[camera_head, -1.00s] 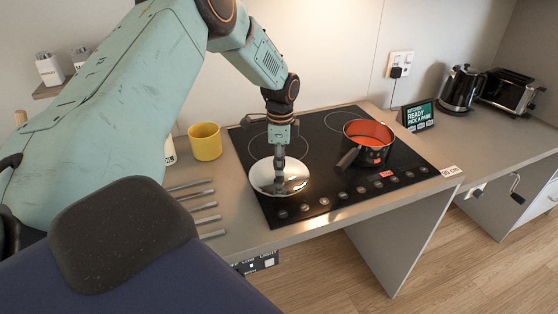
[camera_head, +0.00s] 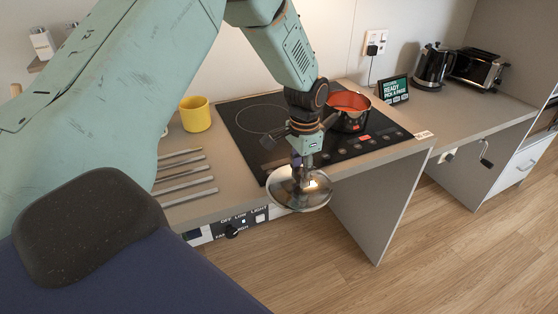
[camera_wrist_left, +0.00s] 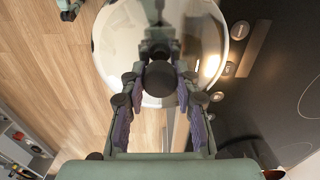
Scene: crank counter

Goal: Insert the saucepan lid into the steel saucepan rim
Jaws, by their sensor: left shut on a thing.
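The round, shiny steel saucepan lid (camera_head: 316,196) hangs just past the counter's front edge, in front of the cooktop. My left gripper (camera_head: 298,166) is shut on its knob from above. In the left wrist view the dark knob (camera_wrist_left: 160,78) sits between the two fingers, with the lid's disc (camera_wrist_left: 213,45) beyond. The steel saucepan (camera_head: 346,119) stands on the hob behind and to the right of the lid, with an orange-red inside. My right gripper is not seen.
The black hob (camera_head: 255,118) has knobs along its front. A yellow mug (camera_head: 195,114) and several metal bars (camera_head: 185,178) lie left of it. A small sign (camera_head: 393,90), a kettle (camera_head: 432,66) and a toaster (camera_head: 477,69) stand at the right. Open floor lies in front.

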